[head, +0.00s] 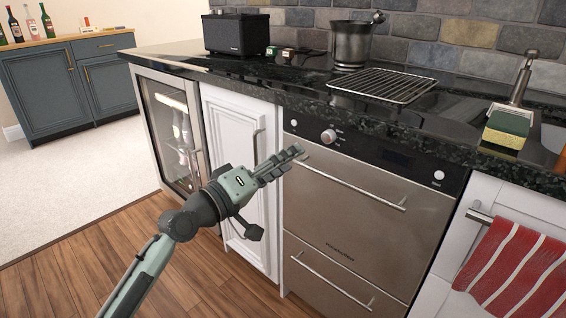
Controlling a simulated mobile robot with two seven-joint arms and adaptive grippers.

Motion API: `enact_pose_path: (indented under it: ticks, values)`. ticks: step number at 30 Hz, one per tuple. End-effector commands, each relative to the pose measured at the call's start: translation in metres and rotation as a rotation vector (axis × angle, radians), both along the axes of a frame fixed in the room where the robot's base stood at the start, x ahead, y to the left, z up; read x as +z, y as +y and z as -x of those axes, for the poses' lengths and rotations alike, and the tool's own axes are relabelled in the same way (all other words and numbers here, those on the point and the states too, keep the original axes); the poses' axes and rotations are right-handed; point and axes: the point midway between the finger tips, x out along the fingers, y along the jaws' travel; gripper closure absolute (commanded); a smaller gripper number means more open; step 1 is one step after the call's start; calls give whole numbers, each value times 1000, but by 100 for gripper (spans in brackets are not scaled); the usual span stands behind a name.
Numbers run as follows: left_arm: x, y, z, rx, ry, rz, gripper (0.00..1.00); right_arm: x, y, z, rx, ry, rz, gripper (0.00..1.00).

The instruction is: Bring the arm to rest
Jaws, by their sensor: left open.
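My left gripper (272,197) reaches in from the lower left on my grey-green arm. It is open, and nothing shows between its fingers. It hangs below the counter edge, in front of the white cabinet door and the left side of the steel dishwasher-like appliance (345,222). I cannot tell whether it touches either of them. My right gripper does not show.
A striped towel (515,268) hangs at right. The floor (60,275) at left is clear.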

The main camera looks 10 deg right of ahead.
Motion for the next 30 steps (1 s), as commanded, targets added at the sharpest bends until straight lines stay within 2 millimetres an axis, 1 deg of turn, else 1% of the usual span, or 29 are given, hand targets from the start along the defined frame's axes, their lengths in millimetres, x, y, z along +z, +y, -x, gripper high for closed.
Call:
enact_pose_path:
  ticks: [3,12,14,16,17,20,21,23,24,26,27,29,30]
  values:
    - [0,5,4,-1,-1,1,53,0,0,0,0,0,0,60]
    - [-1,5,4,1,0,-1,53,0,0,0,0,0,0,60]
    - [-6,8,4,6,2,-14,53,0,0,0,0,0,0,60]
    - [-23,14,6,22,8,-57,53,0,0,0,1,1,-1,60]
    - [-35,19,8,33,12,-85,53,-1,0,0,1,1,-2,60]
    - [-87,44,17,80,36,-226,53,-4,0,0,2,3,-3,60]
    - [-112,58,23,101,50,-298,53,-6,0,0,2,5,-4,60]
    - [-151,80,34,129,79,-412,53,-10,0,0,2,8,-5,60]
    - [-176,97,43,145,100,-488,53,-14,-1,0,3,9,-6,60]
    - [-210,122,59,164,136,-599,53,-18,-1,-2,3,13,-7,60]
    - [-233,140,71,172,165,-672,53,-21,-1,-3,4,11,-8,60]
    - [-264,168,92,182,210,-781,53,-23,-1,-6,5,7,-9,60]
    - [-283,186,107,185,242,-853,53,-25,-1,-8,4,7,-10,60]
